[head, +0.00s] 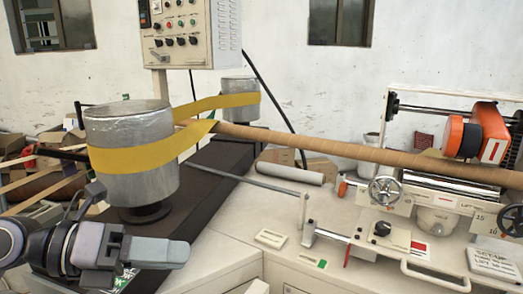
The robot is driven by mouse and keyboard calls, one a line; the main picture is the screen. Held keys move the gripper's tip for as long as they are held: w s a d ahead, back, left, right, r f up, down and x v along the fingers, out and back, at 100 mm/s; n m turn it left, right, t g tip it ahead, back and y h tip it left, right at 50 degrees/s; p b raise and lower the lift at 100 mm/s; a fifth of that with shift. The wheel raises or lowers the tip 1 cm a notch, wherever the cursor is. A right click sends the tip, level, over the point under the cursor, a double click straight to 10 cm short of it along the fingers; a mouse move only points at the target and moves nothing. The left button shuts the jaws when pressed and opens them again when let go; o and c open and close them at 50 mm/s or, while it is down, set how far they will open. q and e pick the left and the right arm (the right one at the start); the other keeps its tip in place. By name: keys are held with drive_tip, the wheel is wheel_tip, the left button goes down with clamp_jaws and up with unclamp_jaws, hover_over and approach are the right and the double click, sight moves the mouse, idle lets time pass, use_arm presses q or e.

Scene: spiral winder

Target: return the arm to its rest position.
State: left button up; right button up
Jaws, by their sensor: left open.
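My left gripper (165,252) is at the lower left of the head view, at the end of my left arm, which comes in from the left edge. It points to the right and is open, with nothing seen between its fingers. In the picture it lies below the near metal drum (128,185) of the winder, in front of the dark machine beam (205,185). I cannot tell the exact gap between them. My right gripper is not in view.
A yellow belt (150,157) wraps the near drum and the far drum (238,87). Handwheels and a lever stand on the cream bench (225,245). A control panel (185,30) stands behind.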

use_arm(q)
wheel_tip(320, 180, up, 5)
drive_tip(key=w+n+t+h, duration=0.2)
drive_tip(key=n+t+h, duration=0.1)
drive_tip(key=n+t, duration=0.9)
drive_tip(key=w+a+f+n+t+y, duration=0.1)
drive_tip(key=a+f+n+y, duration=0.4)
drive_tip(key=f+n+y, duration=0.35)
drive_tip(key=w+a+f+n+t+y, duration=0.1)
drive_tip(key=a+f+n+y, duration=0.4)
drive_tip(key=n+y, duration=0.55)
drive_tip(key=s+a+f+n+g, duration=0.1)
drive_tip(key=s+f+n+g, duration=0.55)
drive_tip(key=f, duration=0.65)
drive_tip(key=s+d+f+g+h, duration=0.1)
drive_tip(key=s+f+g, duration=0.3)
drive_tip(key=s, duration=0.3)
drive_tip(key=s+d+f+g+h, duration=0.1)
drive_tip(key=s+d+f+g, duration=0.1)
drive_tip(key=s+f+g, duration=0.45)
drive_tip(key=w+d+f+t+h+p, duration=0.1)
drive_tip(key=w+d+f+t, duration=0.1)
drive_tip(key=w+f+t, duration=0.3)
drive_tip(key=shift+d+f+t+h, duration=0.2)
drive_tip(key=shift+f+t+h, duration=0.3)
drive_tip(key=shift+t, duration=1.5)
drive_tip(key=shift+w, duration=0.1)
